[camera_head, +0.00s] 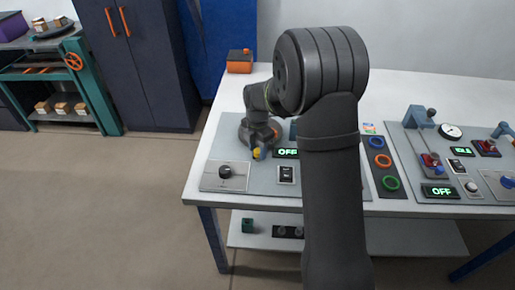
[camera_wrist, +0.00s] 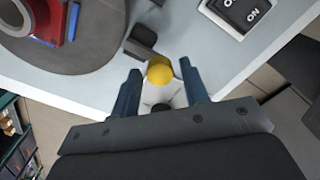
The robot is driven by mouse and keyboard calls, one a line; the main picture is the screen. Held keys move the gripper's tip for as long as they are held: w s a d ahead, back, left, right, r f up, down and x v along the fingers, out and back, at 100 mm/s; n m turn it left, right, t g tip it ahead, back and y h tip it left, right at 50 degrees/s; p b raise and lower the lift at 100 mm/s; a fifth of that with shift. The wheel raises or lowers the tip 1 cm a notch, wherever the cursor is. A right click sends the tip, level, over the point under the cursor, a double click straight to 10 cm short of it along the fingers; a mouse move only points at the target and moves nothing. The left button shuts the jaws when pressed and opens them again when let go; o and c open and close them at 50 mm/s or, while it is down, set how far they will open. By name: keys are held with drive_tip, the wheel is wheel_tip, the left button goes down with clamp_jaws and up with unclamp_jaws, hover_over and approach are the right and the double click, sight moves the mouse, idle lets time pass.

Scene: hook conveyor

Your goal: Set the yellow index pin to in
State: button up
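The yellow index pin's round knob (camera_head: 257,153) shows at the front left part of the left grey panel. In the wrist view the yellow knob (camera_wrist: 159,70) sits between the two blue fingers of my gripper (camera_wrist: 160,88), with a gap visible on each side. My gripper is open and not visibly touching the knob. A small dark block (camera_wrist: 141,40) lies just beyond the knob. The pin's shaft is hidden under the knob, so how far in it sits cannot be told. In the head view my arm partly covers this area.
A black rotary knob (camera_head: 225,171) and a rocker switch (camera_head: 286,174) are on the same panel. A green OFF display (camera_head: 286,153) is nearby. Coloured ring buttons (camera_head: 383,161) and a second panel (camera_head: 408,142) stand to the right. A grey disc (camera_wrist: 75,50) fills the wrist view's left.

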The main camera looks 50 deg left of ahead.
clamp_jaws()
drive_tip(key=shift+w+a, duration=0.7)
drive_tip(key=shift+o, duration=1.3)
unclamp_jaws()
wheel_tip(320, 180, up, 18)
drive_tip(key=shift+f, duration=0.25)
wheel_tip(320, 180, down, 18)
drive_tip(key=shift+r, duration=0.15)
drive_tip(key=shift+s+d+r, duration=0.1)
drive_tip(key=shift+s+d, duration=0.25)
